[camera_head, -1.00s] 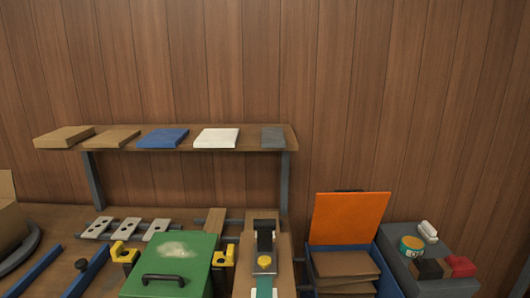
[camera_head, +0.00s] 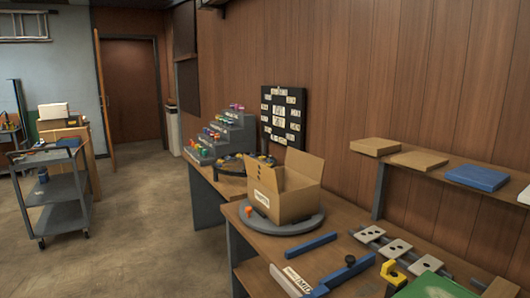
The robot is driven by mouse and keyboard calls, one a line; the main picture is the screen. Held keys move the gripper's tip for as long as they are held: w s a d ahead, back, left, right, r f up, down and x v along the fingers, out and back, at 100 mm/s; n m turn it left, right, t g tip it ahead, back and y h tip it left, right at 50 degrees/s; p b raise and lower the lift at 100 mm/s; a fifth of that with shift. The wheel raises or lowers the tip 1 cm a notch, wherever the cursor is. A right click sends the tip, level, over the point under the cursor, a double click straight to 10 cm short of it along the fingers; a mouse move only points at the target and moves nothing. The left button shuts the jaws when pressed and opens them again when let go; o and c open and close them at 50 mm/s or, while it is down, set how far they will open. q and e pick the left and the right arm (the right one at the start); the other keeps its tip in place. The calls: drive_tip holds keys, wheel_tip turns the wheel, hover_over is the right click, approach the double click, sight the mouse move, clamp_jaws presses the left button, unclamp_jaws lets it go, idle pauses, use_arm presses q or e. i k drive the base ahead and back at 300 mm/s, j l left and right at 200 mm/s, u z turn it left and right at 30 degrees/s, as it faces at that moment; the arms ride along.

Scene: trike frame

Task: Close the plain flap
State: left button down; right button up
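An open cardboard box (camera_head: 298,204) stands on a round grey turntable (camera_head: 292,229) near the left end of the workbench. One flap (camera_head: 304,163) stands up at the back, and another flap (camera_head: 262,172) stands up at the left. A white label with dark writing (camera_head: 262,198) is on the box's left-facing side. The two visible flaps look unmarked, so I cannot tell which is the plain one. The inside of the box is mostly hidden. Neither of my grippers is in view.
Blue bars (camera_head: 311,244), metal plates (camera_head: 370,234) and a yellow clamp (camera_head: 392,272) lie on the bench to the right. A shelf (camera_head: 440,176) with flat pieces is above. A grey cart (camera_head: 57,190) stands left; the floor between is clear.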

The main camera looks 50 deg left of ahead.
sight(312, 167)
drive_tip(key=u, duration=1.3)
